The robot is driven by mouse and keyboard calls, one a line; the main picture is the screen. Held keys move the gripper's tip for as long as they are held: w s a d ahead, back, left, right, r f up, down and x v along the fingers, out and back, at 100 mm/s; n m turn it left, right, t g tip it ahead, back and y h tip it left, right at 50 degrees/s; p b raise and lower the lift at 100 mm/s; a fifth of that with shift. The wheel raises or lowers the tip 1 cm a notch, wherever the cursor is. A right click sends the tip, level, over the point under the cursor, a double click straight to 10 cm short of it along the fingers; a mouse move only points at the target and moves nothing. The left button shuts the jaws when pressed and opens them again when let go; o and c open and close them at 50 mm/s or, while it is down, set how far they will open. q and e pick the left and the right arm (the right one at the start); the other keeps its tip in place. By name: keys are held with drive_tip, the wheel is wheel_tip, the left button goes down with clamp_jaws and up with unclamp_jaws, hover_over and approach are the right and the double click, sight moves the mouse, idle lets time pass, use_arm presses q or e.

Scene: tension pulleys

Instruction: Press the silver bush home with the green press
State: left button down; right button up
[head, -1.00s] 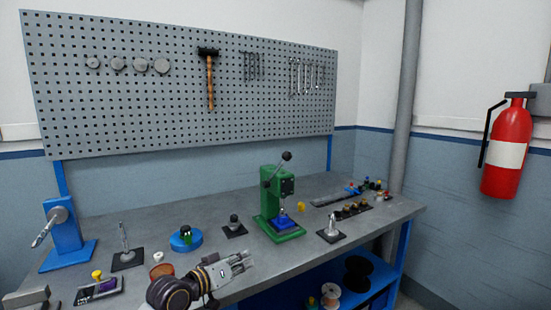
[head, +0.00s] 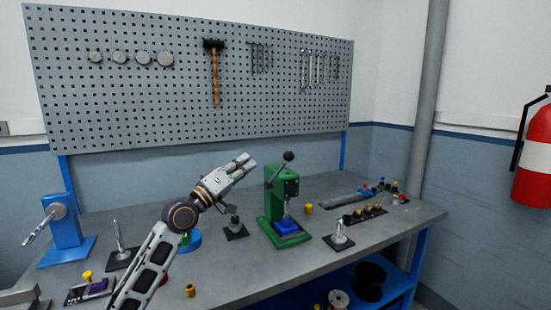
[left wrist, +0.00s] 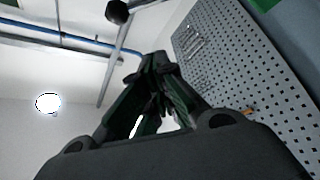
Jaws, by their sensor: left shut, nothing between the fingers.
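The green press (head: 271,205) stands on the bench, its lever raised and ending in a black knob (head: 289,156). A blue block (head: 287,226) sits on its base. A small silver part (head: 287,209) shows just above the block; I cannot tell if it is the bush or the press ram. My left gripper (head: 246,162) is raised left of the lever, shut and empty, apart from the knob in the picture. In the left wrist view its fingers (left wrist: 157,65) are together, and the black knob (left wrist: 117,11) shows beyond them. My right gripper is not in view.
A dark square stand (head: 236,232) is left of the press, and a metal-post stand (head: 339,238) is right of it. A yellow part (head: 309,209) lies beside the press. A blue lever device (head: 66,230) stands far left. The pegboard (head: 190,100) is behind.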

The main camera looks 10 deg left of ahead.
sight(278, 172)
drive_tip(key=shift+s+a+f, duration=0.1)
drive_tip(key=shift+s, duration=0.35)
use_arm(q)
drive_tip(key=shift+w, duration=0.1)
